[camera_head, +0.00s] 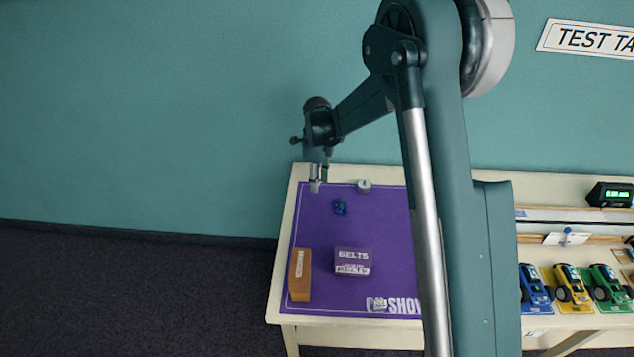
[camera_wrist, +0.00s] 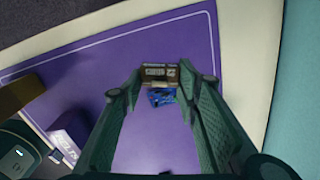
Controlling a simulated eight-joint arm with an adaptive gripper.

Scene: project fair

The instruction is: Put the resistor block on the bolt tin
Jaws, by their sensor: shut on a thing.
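My gripper (camera_head: 319,178) is raised over the back left part of the purple mat. In the wrist view its fingers are shut on a small brown block with white lettering (camera_wrist: 158,73), which I take for the resistor block. In the head view the held block is too small to make out clearly. A small round grey tin (camera_head: 364,185), which looks like the bolt tin, stands at the mat's back edge, right of my gripper. I cannot make it out in the wrist view.
A small dark blue part (camera_head: 340,207) lies on the mat (camera_head: 320,225) near my gripper. A purple BELTS box (camera_head: 352,260), a brown block (camera_head: 300,275) and a small pale item (camera_head: 380,304) are nearer the front. Toy cars (camera_head: 568,290) stand far right.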

